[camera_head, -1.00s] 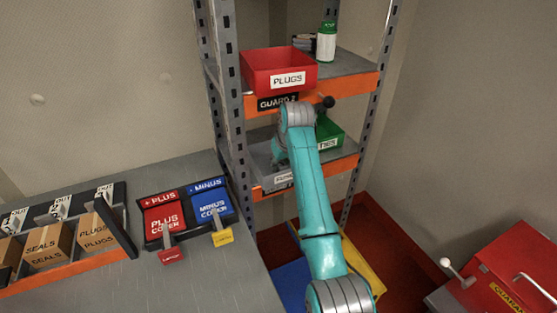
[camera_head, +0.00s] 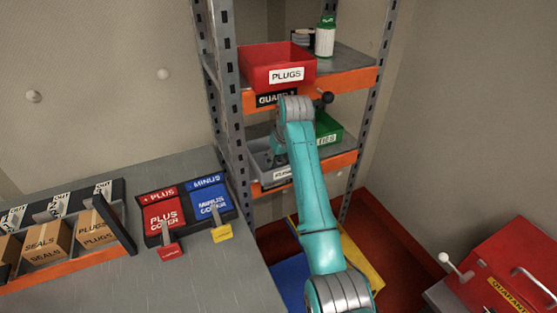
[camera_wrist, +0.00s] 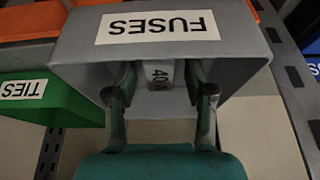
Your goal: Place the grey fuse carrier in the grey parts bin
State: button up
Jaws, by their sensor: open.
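The grey parts bin (camera_head: 260,160) stands on the shelf below the red bin, partly hidden by my arm. In the wrist view the bin (camera_wrist: 80,48) appears upside down, with a white FUSES label. A grey part marked 40A (camera_wrist: 160,75), which looks like the fuse carrier, shows within the bin, between my fingers. My gripper (camera_wrist: 160,90) is open, its two fingers reaching into the bin on either side of this part. Contact between fingers and part cannot be told. In the head view my arm hides the carrier.
A green TIES bin (camera_head: 328,130) stands beside the grey bin. Above are the red PLUGS bin (camera_head: 270,60) and a white bottle (camera_head: 325,40). Shelf uprights (camera_head: 225,90) flank the bins. A red box (camera_head: 510,270) is at lower right.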

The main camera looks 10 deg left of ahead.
jog(key=v, duration=1.1)
jog(key=shift+r, duration=0.2)
jog(key=shift+s, duration=0.1)
